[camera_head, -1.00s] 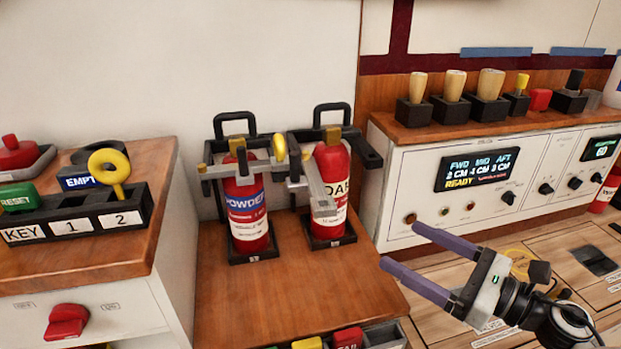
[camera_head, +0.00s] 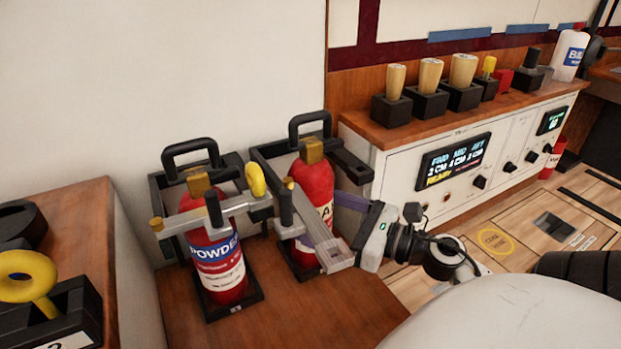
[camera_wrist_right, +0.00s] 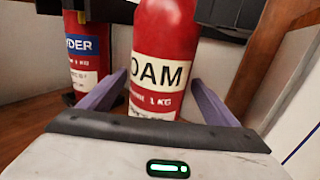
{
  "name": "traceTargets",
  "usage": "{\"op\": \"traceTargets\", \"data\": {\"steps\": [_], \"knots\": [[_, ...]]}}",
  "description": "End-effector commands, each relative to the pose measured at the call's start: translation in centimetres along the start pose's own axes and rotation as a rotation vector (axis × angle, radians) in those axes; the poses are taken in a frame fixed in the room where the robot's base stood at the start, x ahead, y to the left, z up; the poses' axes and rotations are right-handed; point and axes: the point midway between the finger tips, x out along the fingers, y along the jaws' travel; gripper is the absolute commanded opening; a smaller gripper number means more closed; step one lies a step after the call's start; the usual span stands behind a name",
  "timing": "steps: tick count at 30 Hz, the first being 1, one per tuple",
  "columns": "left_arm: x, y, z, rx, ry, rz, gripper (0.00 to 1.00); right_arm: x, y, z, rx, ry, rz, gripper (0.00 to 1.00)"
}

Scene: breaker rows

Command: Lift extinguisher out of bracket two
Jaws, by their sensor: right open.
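The red foam extinguisher (camera_head: 315,187) stands upright in the right-hand black bracket (camera_head: 265,158) in the head view. A grey bar (camera_head: 318,232) crosses in front of its body. In the right wrist view its white "OAM" label (camera_wrist_right: 160,80) faces me. My right gripper (camera_wrist_right: 158,88) is open, its purple fingers on either side of the lower body; contact cannot be told. My left gripper is not in view.
The powder extinguisher (camera_head: 217,250) stands close by on the left, in its own bracket. A yellow knob (camera_head: 257,180) sits between the two. A control console (camera_head: 465,165) is at the right, and a key rack (camera_head: 75,310) at the lower left.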

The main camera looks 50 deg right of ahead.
Motion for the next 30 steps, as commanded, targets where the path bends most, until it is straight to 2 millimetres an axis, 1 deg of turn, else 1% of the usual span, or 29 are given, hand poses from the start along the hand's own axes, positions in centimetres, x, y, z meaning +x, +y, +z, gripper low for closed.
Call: {"op": "traceTargets", "data": {"steps": [1, 3, 7, 10, 16, 17, 18, 23, 30], "knots": [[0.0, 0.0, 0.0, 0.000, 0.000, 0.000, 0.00, 0.9, 0.2, 0.1, -0.002, -0.002, 0.004, 0.83], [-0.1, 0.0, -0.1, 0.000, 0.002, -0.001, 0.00, 2.0, 0.3, 0.0, -0.003, -0.001, 0.004, 0.83], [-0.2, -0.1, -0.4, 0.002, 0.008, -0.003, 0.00, 3.6, 0.3, 0.0, 0.000, -0.002, 0.002, 0.83], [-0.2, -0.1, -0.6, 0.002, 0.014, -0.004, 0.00, 4.1, 0.3, -0.1, -0.001, 0.000, 0.001, 0.83], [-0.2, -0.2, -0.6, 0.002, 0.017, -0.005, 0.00, 4.1, 0.3, -0.1, 0.001, 0.000, 0.000, 0.83], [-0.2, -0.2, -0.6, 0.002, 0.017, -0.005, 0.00, 4.1, 0.3, -0.1, 0.001, 0.000, 0.000, 0.80], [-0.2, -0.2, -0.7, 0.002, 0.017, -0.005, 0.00, 4.1, 0.3, -0.1, 0.001, 0.000, 0.000, 0.73], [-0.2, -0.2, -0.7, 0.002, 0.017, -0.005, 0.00, 4.1, 0.3, -0.1, 0.001, 0.000, 0.001, 0.46], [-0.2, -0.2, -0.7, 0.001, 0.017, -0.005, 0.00, 4.1, 0.3, -0.1, 0.001, 0.000, 0.001, 0.06]]}}
